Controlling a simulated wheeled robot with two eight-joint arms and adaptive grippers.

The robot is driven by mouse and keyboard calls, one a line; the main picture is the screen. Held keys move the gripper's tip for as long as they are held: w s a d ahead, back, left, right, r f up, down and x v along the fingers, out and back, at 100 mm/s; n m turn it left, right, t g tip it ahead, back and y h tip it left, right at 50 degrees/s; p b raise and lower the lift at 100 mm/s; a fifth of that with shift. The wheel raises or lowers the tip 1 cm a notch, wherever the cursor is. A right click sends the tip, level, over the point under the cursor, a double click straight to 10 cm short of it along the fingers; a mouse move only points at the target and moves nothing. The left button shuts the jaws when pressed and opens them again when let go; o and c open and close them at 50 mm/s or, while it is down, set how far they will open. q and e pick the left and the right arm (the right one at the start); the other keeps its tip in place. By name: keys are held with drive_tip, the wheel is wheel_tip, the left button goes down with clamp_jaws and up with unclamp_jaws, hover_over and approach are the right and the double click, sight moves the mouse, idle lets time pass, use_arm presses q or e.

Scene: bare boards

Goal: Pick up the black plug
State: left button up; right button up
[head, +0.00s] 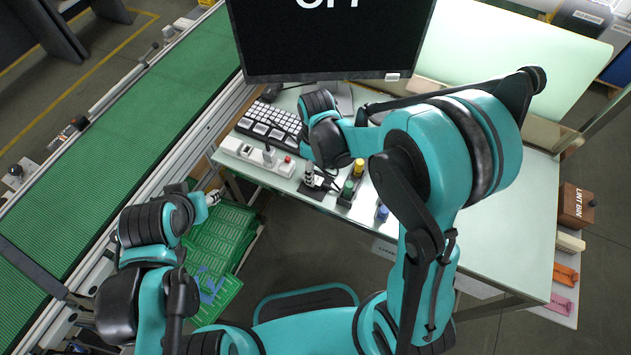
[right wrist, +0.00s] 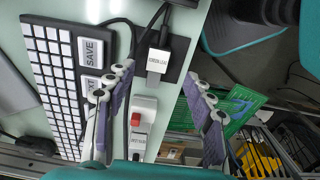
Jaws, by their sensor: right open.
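The black plug (right wrist: 158,58) lies on a dark square pad (right wrist: 181,48) in the right wrist view. It has a white label and a black cable. My right gripper (right wrist: 162,73) is open and empty, its fingers on either side of the plug's end in the picture; I cannot tell if they touch it. In the head view my right gripper (head: 312,179) points down over the pad (head: 318,190), and the arm hides part of the desk. My left gripper (head: 213,196) is off the desk's left edge, too small to read its fingers.
A white power strip (head: 243,151) with a red switch and a keyboard (head: 262,122) lie left of the pad. Green (head: 348,188), yellow (head: 358,168) and blue (head: 382,212) items stand to its right.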

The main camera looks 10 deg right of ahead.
sight(316, 182)
drive_tip(key=f, duration=0.2)
drive_tip(key=f+b, duration=0.1)
drive_tip(key=f, duration=0.1)
drive_tip(key=f+b, duration=0.1)
drive_tip(key=f, duration=0.1)
drive_tip(key=shift+w+a, duration=0.2)
drive_tip(key=shift+w, duration=0.2)
clamp_jaws()
